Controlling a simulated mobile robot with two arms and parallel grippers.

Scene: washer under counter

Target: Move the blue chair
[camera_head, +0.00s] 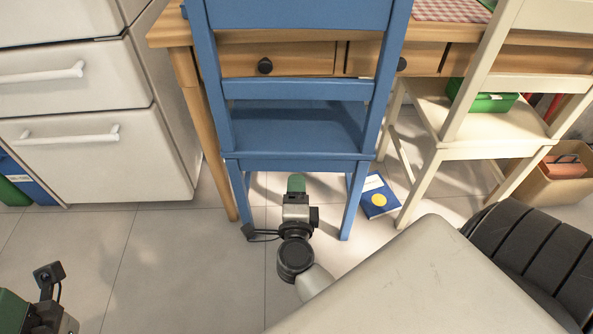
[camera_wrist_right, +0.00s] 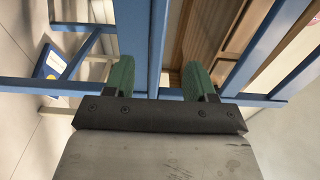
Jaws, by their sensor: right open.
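The blue chair (camera_head: 295,122) stands upright with its back toward me, at the drawer desk. My right gripper (camera_head: 296,183) is low, in front of the chair and below its seat, between the two near legs in the picture. In the right wrist view its green fingers (camera_wrist_right: 160,80) are apart. A blue chair bar (camera_wrist_right: 156,45) shows in the gap between them. I cannot tell whether the fingers touch it. Part of my left gripper (camera_head: 38,305) shows at the bottom left, cut off by the frame and away from the chair.
The wooden desk (camera_head: 290,60) stands behind the chair. A cream chair (camera_head: 490,118) with a green box (camera_head: 490,102) stands to the right. A blue book (camera_head: 378,196) lies on the floor by the chair's right leg. White drawers (camera_head: 75,85) stand left. Floor at front left is clear.

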